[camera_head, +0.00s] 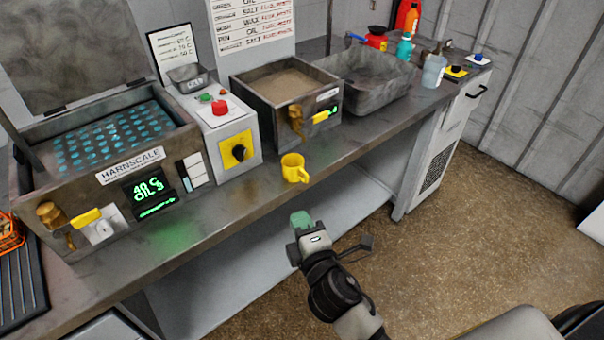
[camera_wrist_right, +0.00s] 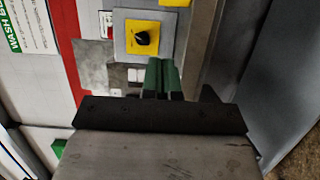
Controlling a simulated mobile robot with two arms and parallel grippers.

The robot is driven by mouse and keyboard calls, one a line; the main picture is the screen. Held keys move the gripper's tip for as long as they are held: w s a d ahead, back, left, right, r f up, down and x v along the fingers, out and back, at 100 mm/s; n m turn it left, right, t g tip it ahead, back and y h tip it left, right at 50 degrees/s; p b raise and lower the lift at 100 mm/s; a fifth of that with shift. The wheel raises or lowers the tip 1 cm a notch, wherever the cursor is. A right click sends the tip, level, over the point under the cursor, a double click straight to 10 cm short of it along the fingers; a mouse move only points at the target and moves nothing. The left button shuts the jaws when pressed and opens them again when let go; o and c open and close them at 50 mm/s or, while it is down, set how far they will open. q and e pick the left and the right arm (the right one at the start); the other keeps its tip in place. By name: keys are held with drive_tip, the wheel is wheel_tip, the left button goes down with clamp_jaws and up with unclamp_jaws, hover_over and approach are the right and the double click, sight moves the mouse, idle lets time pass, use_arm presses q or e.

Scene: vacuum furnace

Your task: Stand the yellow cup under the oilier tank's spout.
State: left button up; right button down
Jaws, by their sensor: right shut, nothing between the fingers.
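The yellow cup (camera_head: 294,168) stands upright on the bench near its front edge, in front of the gap between the control box and the right tank. The left tank (camera_head: 130,165), labelled HARNSCALE, has a brass spout (camera_head: 50,213) and a green display (camera_head: 150,188) reading about "40 C" and an OIL figure I cannot read surely. The right tank (camera_head: 275,118) has a brass spout (camera_head: 297,118) and a small, unreadable green display (camera_head: 334,106). My right gripper (camera_head: 300,219) is shut and empty, apart from the cup, in front of the bench; its green fingers (camera_wrist_right: 161,76) touch in the wrist view. My left gripper is out of view.
The control box (camera_head: 225,135) with a red button and black knob stands between the tanks. A grey basin (camera_head: 365,80) and several bottles stand at the right. An orange basket (camera_head: 8,235) is at far left. Bench top (camera_head: 345,140) right of the cup is clear.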

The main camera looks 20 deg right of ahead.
drive_tip(key=p, duration=0.2)
approach(287, 168)
drive_tip(key=w+a, duration=0.3)
drive_tip(key=w, duration=0.1)
drive_tip(key=shift+w+d+r, duration=0.15)
drive_tip(key=shift+w+d, duration=0.8)
drive_tip(key=shift+d, duration=0.05)
drive_tip(key=shift+w+d, duration=0.4)
drive_tip(key=shift+d, duration=0.05)
drive_tip(key=w+d, duration=0.5)
drive_tip(key=shift+w, duration=0.2)
drive_tip(key=shift+s, duration=0.1)
